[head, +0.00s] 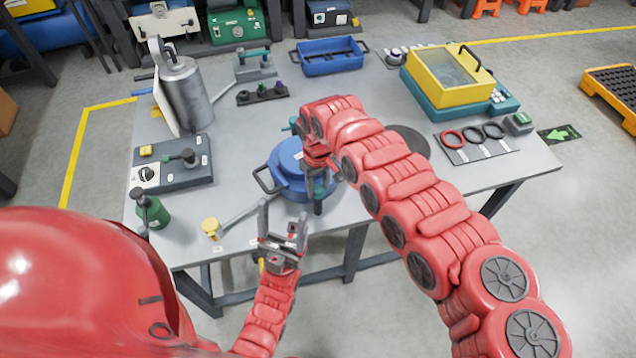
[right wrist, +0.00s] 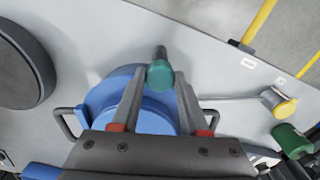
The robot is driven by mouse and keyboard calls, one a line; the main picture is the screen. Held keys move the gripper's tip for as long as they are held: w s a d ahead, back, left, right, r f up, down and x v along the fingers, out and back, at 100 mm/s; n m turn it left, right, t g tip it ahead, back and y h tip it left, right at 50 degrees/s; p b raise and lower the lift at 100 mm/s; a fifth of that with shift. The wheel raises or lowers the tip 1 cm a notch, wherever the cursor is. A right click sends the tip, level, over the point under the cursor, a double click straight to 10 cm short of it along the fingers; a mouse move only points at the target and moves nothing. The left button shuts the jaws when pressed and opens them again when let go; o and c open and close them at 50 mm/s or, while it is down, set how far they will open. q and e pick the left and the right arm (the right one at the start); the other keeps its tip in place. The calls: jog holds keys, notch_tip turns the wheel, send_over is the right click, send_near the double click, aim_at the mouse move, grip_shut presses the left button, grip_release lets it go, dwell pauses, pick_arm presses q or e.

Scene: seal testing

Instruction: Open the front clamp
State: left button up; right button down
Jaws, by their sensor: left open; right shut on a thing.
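The blue round vessel (head: 286,172) with black side handles stands near the table's front edge, partly hidden by my right arm. Its front clamp (head: 319,190) has a dark stem and teal knob. My right gripper (head: 320,168) is over the vessel's front side. In the right wrist view the teal knob (right wrist: 160,75) sits between the tips of my right gripper (right wrist: 158,88), which is shut on it; the blue vessel (right wrist: 112,98) lies behind. A teal part (head: 293,125) shows at the vessel's far side. My left gripper (head: 283,232) is open and empty, in front of the table edge.
A yellow-capped part with a grey bar (head: 212,228) lies left of the vessel. A control box (head: 173,165) and green bottle (head: 151,211) stand further left. A dark round plate (head: 408,143) is right of the vessel, partly behind my right arm. The table's right front is clear.

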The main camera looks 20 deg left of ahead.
jog(key=m+p, duration=0.2)
jog(key=m, duration=0.5)
jog(key=shift+s+r, duration=0.1)
jog(key=shift+r, duration=0.05)
jog(key=m+p, duration=0.1)
jog(key=m, duration=0.1)
jog(key=shift+m, duration=0.3)
jog(key=shift+f+m+p, duration=0.2)
jog(key=shift+m+p, duration=0.1)
jog(key=shift+m, duration=0.4)
jog(key=shift+c, duration=2.2)
grip_release()
